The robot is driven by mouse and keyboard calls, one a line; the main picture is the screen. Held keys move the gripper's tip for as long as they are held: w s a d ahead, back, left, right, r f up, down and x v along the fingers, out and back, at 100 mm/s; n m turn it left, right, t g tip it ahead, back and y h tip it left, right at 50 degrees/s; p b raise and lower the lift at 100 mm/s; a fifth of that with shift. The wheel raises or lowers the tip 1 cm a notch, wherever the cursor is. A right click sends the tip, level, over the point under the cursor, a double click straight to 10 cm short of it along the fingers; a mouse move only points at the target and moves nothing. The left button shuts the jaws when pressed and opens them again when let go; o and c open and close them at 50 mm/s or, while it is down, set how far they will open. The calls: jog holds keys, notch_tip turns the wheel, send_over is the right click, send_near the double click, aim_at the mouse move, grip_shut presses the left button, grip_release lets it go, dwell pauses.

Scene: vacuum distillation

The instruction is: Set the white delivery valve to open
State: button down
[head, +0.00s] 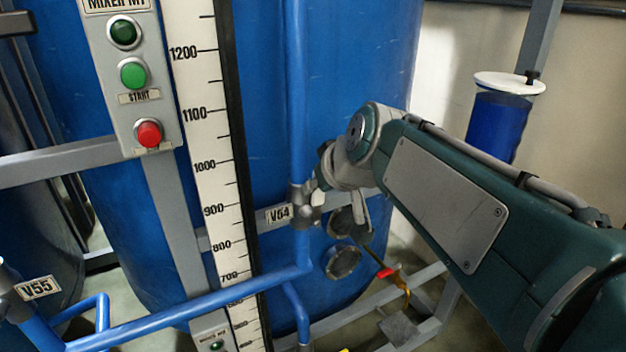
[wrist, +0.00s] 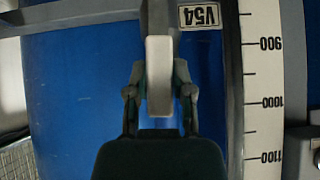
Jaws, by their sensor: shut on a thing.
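The white valve handle (wrist: 159,75) stands out toward the camera between the fingers of my gripper (wrist: 159,88) in the wrist view. My gripper is shut on it, with one finger on each side. In the head view my gripper (head: 322,172) is at the valve body on the vertical blue pipe (head: 298,110). Only a small white bit of the handle (head: 318,198) shows there, so its exact angle is hard to tell. A V54 label (head: 278,214) is beside the valve; it also shows upside down in the wrist view (wrist: 199,16).
A big blue tank (head: 265,130) stands close behind the valve. A measuring scale (head: 205,150) and a button panel (head: 133,75) are to the left. A red-handled valve (head: 388,272) is low on the right, and a blue cylinder (head: 497,120) stands behind my arm.

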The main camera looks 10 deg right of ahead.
jog(key=shift+s+f, duration=0.1)
jog(key=shift+f, duration=0.3)
jog(key=shift+c, duration=2.4)
grip_release()
jog(key=shift+a+r, duration=0.1)
jog(key=shift+r, duration=0.05)
jog(key=shift+r, duration=0.1)
jog(key=shift+s+r, duration=0.1)
jog(key=shift+r, duration=0.15)
jog(key=v, duration=1.1)
jog(key=shift+s, duration=0.15)
jog(key=s+d+f+m+g+h, duration=0.1)
jog(key=s+f, duration=0.4)
jog(key=f, duration=0.5)
jog(key=s+d+f+m+g+h, duration=0.1)
jog(key=s+d+f+m+h, duration=0.1)
jog(key=s+f, duration=0.4)
notch_tip(320, 180, down, 5)
jog(key=shift+f+g, duration=0.1)
jog(key=shift+g, duration=0.3)
